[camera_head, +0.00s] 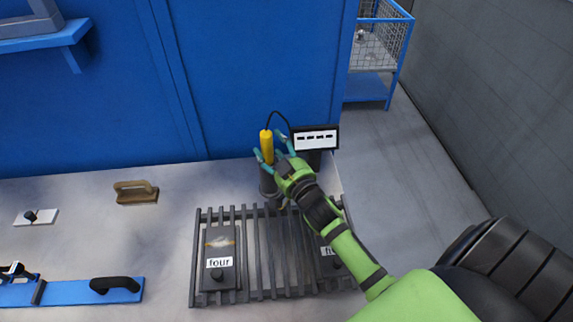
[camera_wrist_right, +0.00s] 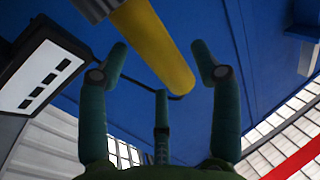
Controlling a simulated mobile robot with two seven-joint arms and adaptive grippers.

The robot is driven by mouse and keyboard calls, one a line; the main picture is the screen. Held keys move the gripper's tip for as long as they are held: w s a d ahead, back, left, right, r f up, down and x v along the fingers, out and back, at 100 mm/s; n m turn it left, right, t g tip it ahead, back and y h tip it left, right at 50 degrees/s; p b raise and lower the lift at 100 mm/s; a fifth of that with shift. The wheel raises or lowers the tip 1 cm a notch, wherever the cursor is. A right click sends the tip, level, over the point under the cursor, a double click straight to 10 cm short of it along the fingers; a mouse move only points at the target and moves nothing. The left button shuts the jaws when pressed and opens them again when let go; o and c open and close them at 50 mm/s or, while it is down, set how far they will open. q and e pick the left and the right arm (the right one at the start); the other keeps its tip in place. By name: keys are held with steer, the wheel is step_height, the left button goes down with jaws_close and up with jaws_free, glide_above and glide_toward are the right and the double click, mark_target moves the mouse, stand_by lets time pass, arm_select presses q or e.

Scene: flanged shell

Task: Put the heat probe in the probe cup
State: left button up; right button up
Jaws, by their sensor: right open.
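The yellow heat probe (camera_head: 266,146) stands upright, its lower end at the mouth of the dark probe cup (camera_head: 268,186). How deep it sits is hard to tell. A black cable runs from its top. My right gripper (camera_head: 269,147) is open, with its teal fingers around or just beside the probe. In the right wrist view the probe (camera_wrist_right: 153,42) crosses beyond and between the spread fingers (camera_wrist_right: 160,52), with no clear contact. The right hand partly hides the area beside the cup. My left gripper is not in view.
A dark display box (camera_head: 316,138) stands right of the probe. A slatted rack (camera_head: 265,260) holds a dark block labelled "four" (camera_head: 219,263). A blue wall (camera_head: 240,70) rises close behind. The bench between tool and cup is clear.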

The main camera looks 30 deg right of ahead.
steer(key=s+b, duration=0.2)
steer(key=s, duration=0.8)
steer(key=shift+s+a, duration=0.15)
steer(key=shift+a, duration=0.1)
